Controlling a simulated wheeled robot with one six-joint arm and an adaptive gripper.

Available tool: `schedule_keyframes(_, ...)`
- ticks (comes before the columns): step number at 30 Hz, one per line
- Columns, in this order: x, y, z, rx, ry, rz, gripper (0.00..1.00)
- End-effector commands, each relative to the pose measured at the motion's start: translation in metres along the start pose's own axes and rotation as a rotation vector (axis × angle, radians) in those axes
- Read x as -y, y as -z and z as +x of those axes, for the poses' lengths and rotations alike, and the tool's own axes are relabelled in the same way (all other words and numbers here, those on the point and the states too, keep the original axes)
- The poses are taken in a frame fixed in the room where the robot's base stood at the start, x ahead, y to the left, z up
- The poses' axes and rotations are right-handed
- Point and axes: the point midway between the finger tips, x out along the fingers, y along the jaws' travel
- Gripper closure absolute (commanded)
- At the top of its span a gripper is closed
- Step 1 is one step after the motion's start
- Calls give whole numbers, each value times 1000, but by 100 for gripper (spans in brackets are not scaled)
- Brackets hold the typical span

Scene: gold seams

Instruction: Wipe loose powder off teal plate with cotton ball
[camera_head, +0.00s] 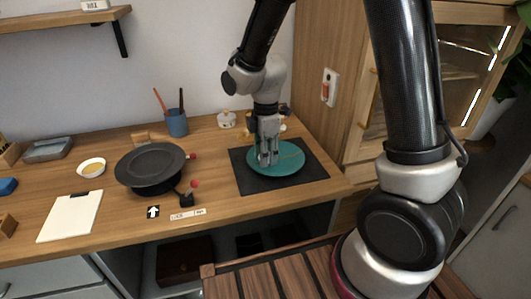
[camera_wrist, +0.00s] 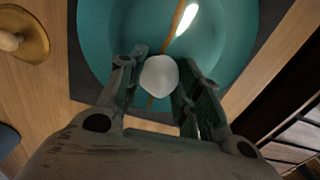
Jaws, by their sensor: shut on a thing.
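The teal plate (camera_head: 290,163) lies on a dark mat (camera_head: 312,174) near the right end of the wooden bench. My gripper (camera_head: 268,160) is over the left part of the plate, pointing down. In the wrist view my gripper (camera_wrist: 158,82) is shut on a white cotton ball (camera_wrist: 159,76), held between the fingertips low over the plate (camera_wrist: 110,30). A golden-brown seam (camera_wrist: 178,18) runs across the plate, with a bright glare patch beside it. I cannot tell whether the ball touches the plate, and I cannot make out loose powder. The head view hides the ball.
A black round turntable (camera_head: 152,165) stands left of the mat. A blue cup with brushes (camera_head: 176,123) and a small pale jar (camera_head: 227,119) stand behind. A white clipboard (camera_head: 70,216) and a white bowl (camera_head: 91,167) are farther left. A wooden cabinet (camera_head: 345,110) borders the right.

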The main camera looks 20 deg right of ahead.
Motion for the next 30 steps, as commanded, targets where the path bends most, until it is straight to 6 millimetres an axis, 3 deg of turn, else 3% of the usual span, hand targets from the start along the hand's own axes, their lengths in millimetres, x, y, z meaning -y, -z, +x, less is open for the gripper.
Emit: schedule_keyframes(30,-3,4,-1,0,1,1,85)
